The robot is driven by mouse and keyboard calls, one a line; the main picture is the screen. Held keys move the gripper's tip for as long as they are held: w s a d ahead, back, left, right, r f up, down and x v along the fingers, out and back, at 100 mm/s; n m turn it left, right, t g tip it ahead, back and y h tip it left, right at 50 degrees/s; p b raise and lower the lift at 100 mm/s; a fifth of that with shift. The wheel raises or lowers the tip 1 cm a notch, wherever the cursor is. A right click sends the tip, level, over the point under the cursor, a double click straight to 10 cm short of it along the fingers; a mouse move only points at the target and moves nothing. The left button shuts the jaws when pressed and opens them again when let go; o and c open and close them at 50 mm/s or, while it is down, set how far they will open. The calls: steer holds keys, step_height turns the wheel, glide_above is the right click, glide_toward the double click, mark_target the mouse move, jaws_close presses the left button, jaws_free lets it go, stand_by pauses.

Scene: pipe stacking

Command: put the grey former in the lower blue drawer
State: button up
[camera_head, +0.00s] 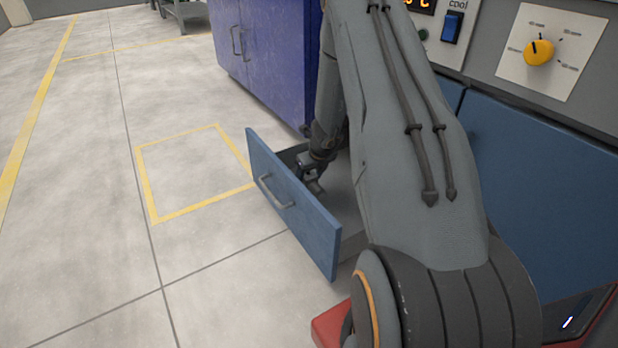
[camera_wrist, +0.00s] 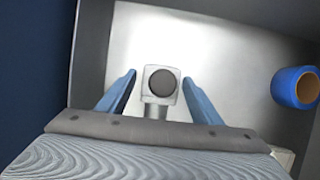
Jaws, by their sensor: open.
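The lower blue drawer (camera_head: 300,205) is pulled open in the head view, and its bare inner floor (camera_wrist: 225,50) shows in the wrist view. A grey piece with a square face and a dark round centre, which looks like the grey former (camera_wrist: 161,100), is in the drawer space between my fingers. My gripper (camera_wrist: 159,79) is open, with one blue finger on each side of it and gaps visible. In the head view my gripper (camera_head: 314,183) is down inside the drawer, behind its front panel. The former cannot be made out there.
A blue ring-shaped part with an orange-brown inside (camera_wrist: 296,88) is at the right in the drawer. A dark blue cabinet (camera_head: 265,50) stands behind. The control panel with a yellow knob (camera_head: 538,52) is at the upper right. The floor left of the drawer is clear.

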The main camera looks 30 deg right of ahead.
mark_target(316, 185)
steer(key=p+v, duration=0.6)
steer(key=v, duration=0.6)
steer(key=shift+p, duration=0.4)
